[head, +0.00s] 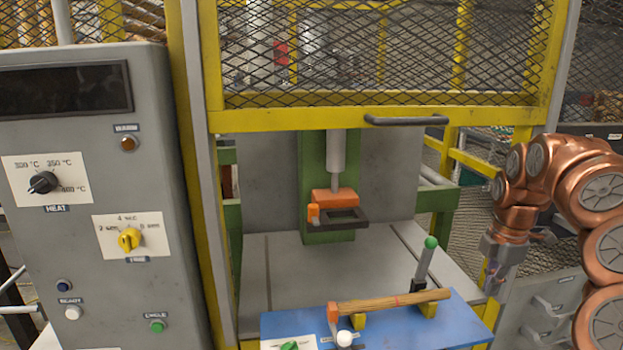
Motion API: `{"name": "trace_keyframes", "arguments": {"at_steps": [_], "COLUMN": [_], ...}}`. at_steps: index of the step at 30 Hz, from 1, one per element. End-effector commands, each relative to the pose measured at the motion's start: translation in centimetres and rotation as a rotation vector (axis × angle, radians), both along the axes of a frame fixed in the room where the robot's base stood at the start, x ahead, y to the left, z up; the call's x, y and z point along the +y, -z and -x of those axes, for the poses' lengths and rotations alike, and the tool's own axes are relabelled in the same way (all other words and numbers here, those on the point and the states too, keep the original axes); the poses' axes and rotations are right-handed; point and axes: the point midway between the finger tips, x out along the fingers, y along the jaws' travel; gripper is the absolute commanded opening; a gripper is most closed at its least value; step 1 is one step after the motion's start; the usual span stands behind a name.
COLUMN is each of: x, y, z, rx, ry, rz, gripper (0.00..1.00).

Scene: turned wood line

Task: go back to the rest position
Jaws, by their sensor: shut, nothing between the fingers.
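My gripper (492,284) hangs at the right in the head view, at the end of my copper-coloured arm. It points down, with its small fingertips close together and nothing visible in them. It is to the right of the blue bench plate (292,325) and apart from the turned wooden piece. The turned wooden piece (375,304) lies across yellow supports on that plate, with a red mark near its middle.
A grey control panel (100,270) with knobs and buttons stands at the left. A yellow-framed mesh guard (380,116) is raised above the press with its orange head (335,198). A green-topped lever (424,262) stands left of my gripper. Grey drawers (545,305) are at the lower right.

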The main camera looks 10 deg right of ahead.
Motion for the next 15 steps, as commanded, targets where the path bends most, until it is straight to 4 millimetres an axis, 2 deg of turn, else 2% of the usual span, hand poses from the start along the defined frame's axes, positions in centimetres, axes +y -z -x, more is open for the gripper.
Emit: {"name": "trace_keyframes", "arguments": {"at_steps": [5,8,11,15], "x": [4.4,7.7,11.8,17.1], "y": [-1.0,-1.6,-1.9,-1.5], "z": [-0.1,0.4,1.5,4.3], "rx": [-0.012,-0.016,-0.016,0.005], "ry": [0.050,0.099,0.173,0.311], "rz": [-0.007,-0.015,-0.021,-0.024], "gripper": [0.00,0.00,0.00,0.00]}}
